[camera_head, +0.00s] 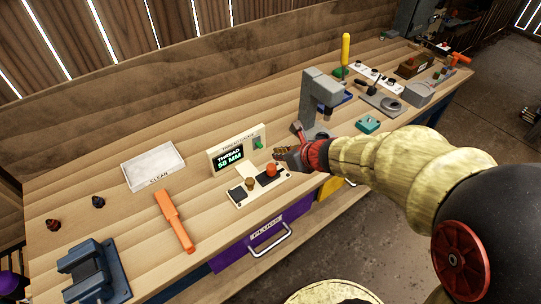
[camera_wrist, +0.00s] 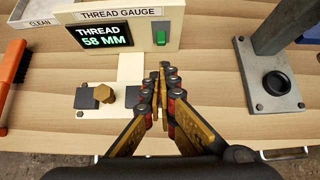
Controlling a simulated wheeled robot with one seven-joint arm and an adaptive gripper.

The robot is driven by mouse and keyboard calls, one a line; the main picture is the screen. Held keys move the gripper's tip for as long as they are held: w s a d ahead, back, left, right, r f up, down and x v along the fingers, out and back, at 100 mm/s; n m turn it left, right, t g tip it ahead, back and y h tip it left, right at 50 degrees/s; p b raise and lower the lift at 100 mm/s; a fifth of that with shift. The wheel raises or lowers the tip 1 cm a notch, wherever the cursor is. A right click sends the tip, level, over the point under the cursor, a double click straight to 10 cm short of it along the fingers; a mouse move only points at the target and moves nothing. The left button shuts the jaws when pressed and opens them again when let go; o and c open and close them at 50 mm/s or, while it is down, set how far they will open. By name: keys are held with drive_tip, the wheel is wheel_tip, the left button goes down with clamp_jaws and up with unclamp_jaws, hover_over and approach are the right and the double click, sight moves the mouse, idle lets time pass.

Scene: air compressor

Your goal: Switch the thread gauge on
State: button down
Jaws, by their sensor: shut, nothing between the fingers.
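The thread gauge (camera_head: 229,160) is a cream box on the bench; it also shows in the wrist view (camera_wrist: 113,14). Its dark display (camera_wrist: 104,37) is lit and reads "THREAD 58 MM". A green switch (camera_wrist: 161,38) is on the gauge's front, right of the display; the head view shows it too (camera_head: 258,142). My gripper (camera_wrist: 157,85) is shut and empty, its fingertips just in front of and below the switch. They look apart from it, though the exact gap is hard to tell. In the head view, my gripper (camera_head: 282,153) is right of the gauge.
A plate with a brass hex piece (camera_wrist: 103,94) lies before the gauge. A grey press stand (camera_head: 318,100) stands to the right. A CLEAN tray (camera_head: 153,167) and an orange-handled brush (camera_head: 175,221) lie left.

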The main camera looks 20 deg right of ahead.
sight(259, 145)
drive_tip(key=b+x, duration=0.4)
drive_tip(key=x, duration=0.6)
drive_tip(key=r+p, duration=0.1)
drive_tip(key=p, duration=0.2)
drive_tip(key=shift+g, duration=0.3)
drive_tip(key=shift+p, duration=1.05)
drive_tip(key=g+p, duration=0.1)
drive_tip(key=p, duration=0.1)
drive_tip(key=shift+r+h+p, duration=0.25)
drive_tip(key=shift+h+p, duration=0.05)
drive_tip(key=shift+p, duration=0.1)
drive_tip(key=shift+w+r+p, duration=0.1)
drive_tip(key=shift+r+p, duration=0.25)
drive_tip(key=shift+r, duration=0.25)
